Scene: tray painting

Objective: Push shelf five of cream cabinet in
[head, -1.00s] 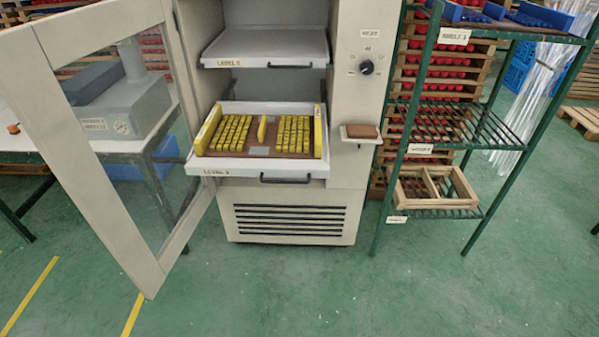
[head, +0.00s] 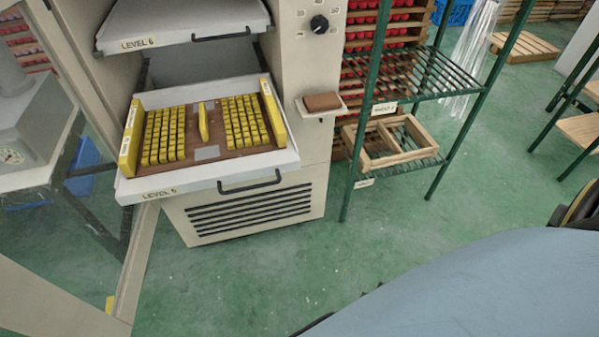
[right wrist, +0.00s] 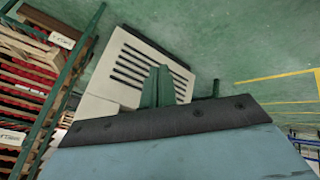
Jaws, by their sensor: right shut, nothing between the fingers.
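The cream cabinet (head: 300,150) stands with its door (head: 50,300) open to the left. A lower shelf (head: 215,178) is pulled out towards me and carries a brown board with rows of yellow blocks. Above it, another shelf (head: 180,22) also sticks out a little and looks empty where visible. Both shelves have LEVEL labels and black handles; the digits are hard to read. My right gripper (right wrist: 158,88) is shut and empty in the right wrist view, in front of the cabinet's lower vent (right wrist: 145,65), apparently apart from it. My left gripper is not in view.
A green rack (head: 400,105) with a wooden crate (head: 390,142) stands right of the cabinet. A small ledge with a brown block (head: 322,101) juts from the cabinet front. My right arm fills the lower right. The green floor in front is clear.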

